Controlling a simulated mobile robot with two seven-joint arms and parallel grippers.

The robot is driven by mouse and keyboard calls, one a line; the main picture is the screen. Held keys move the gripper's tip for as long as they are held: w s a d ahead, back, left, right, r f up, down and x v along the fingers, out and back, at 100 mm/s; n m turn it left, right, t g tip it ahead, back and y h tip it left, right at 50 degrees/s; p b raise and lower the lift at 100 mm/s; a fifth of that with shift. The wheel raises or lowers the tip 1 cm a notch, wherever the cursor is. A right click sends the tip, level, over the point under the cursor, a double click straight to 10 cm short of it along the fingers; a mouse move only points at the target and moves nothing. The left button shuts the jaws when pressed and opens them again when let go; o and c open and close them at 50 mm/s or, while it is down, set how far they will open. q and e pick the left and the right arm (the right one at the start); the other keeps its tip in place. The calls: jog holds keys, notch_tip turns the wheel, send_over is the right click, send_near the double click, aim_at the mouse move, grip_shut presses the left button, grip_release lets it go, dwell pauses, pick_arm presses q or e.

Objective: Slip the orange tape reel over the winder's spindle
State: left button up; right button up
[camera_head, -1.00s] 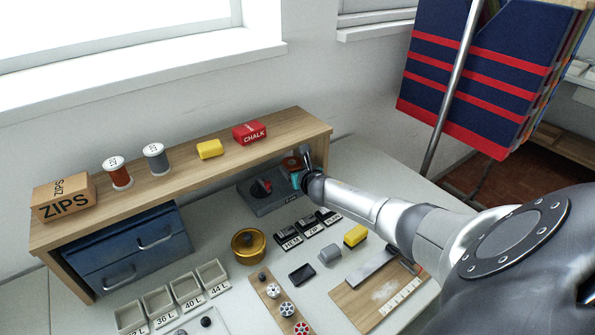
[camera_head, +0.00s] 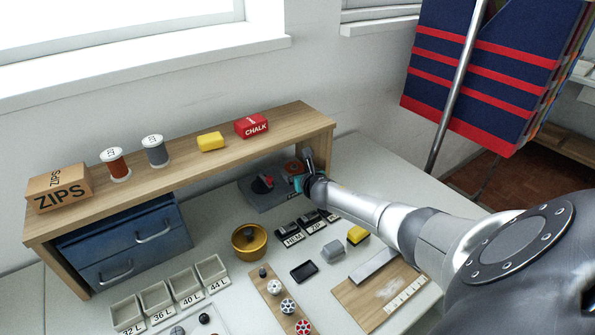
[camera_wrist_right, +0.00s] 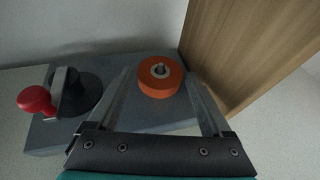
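The orange tape reel (camera_wrist_right: 160,77) sits flat on the winder's grey base (camera_wrist_right: 150,118). The silver tip of the spindle (camera_wrist_right: 159,69) shows in the reel's centre hole. My right gripper (camera_wrist_right: 161,74) is open, one finger on each side of the reel, with gaps between fingers and reel. In the head view my right gripper (camera_head: 303,180) partly hides the reel and the base. My left gripper is not in view.
The winder's red-knobbed crank (camera_wrist_right: 38,100) stands left of the reel. A wooden shelf panel (camera_wrist_right: 245,45) rises close on the right, with a wall behind. In the head view, black labelled blocks (camera_head: 290,235) and a brass pot (camera_head: 249,243) stand in front.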

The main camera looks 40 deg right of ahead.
jog(key=shift+o, duration=1)
jog(key=shift+s+a+r+p, duration=0.2)
jog(key=shift+s+r+p, duration=0.05)
jog(key=shift+s+p, duration=0.25)
jog(key=shift+p+v, duration=2.7)
jog(key=shift+v, duration=4.3)
jog(key=shift+a, duration=0.1)
